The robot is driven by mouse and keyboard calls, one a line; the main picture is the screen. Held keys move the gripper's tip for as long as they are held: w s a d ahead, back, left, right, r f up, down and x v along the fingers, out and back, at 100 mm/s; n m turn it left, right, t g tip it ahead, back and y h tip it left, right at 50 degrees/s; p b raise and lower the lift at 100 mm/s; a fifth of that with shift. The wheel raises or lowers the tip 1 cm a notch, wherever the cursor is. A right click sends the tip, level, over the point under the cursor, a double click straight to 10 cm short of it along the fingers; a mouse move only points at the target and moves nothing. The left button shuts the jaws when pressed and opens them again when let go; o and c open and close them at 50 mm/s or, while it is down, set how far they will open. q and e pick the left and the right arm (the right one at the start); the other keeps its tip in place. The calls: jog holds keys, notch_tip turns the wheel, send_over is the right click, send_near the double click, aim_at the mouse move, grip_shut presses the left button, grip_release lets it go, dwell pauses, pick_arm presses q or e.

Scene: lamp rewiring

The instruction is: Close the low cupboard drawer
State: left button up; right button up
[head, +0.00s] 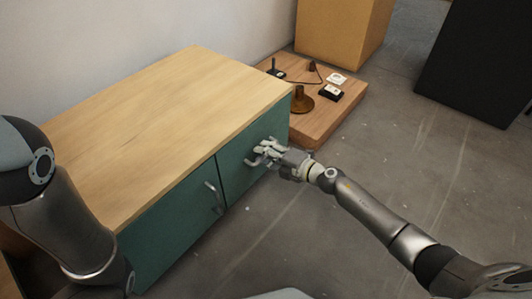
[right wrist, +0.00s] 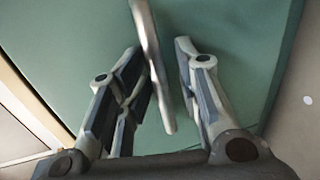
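The low cupboard (head: 150,108) has a light wood top and two green fronts. The right-hand drawer front (head: 237,165) looks about level with the left one; any small gap is too fine to tell. My right gripper (head: 262,152) is at this right front. In the right wrist view, the grey bar handle (right wrist: 154,70) runs between the two spread fingers (right wrist: 158,58) against the green front (right wrist: 235,60). The fingers look apart from the bar. The left front (head: 180,228) carries its own curved metal handle (head: 213,196). My left gripper is out of view.
A low wooden platform (head: 335,108) beyond the cupboard holds a brown lamp base (head: 302,103), small black and white blocks and a cord. A yellow box (head: 335,30) and a black panel (head: 480,60) stand behind. The grey floor (head: 400,160) at right is clear.

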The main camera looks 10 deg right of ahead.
jog(key=v, duration=1.2)
jog(key=shift+f, duration=0.1)
